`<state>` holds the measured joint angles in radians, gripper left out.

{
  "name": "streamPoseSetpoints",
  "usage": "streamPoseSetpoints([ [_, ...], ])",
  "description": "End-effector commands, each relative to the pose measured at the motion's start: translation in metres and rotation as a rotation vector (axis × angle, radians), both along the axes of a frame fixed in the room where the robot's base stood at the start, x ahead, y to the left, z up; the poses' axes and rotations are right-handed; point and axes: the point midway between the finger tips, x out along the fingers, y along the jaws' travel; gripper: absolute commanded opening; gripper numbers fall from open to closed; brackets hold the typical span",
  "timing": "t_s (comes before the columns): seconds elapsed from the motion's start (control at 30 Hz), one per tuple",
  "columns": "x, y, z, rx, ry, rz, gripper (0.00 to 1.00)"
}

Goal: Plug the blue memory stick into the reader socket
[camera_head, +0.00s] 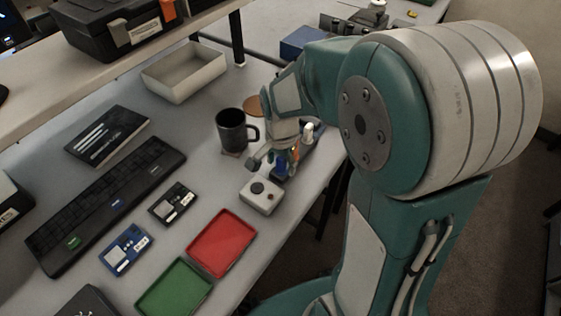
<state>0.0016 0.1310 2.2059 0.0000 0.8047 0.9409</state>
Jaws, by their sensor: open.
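My gripper (273,162) is at the table's right edge, pointing down, with its fingers apart. A small blue piece (283,168), possibly the blue memory stick, shows at the fingers; I cannot tell whether they touch it. A small orange piece (295,153) is beside it, partly hidden by the gripper. Another small blue piece (117,204) lies on a long black keyboard-like strip (60,232). A blue device (124,249) and a black device (173,204), each with a small screen, lie flat on the table. I cannot make out which thing holds the reader socket.
A light grey box with a dark round knob (260,195) stands just in front of my gripper. A black mug (231,131) is close on its left. Red (222,243) and green (174,288) trays lie nearer, and a pale bin (185,72) is farther back.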

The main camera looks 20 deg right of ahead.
Motion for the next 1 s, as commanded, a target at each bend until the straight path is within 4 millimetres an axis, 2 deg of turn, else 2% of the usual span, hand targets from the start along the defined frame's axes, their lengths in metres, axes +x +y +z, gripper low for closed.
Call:
streamPoseSetpoints([
  [0.2, 0.0, 0.0, 0.0, 0.0, 0.0, 0.0, 0.71],
  [0.37, 0.0, 0.0, 0.0, 0.0, 0.0, 0.0, 0.0],
  [0.67, 0.0, 0.0, 0.0, -0.001, 0.001, 0.0, 0.0],
  [1.0, 0.0, 0.0, 0.011, 0.001, -0.001, 0.0, 0.0],
])
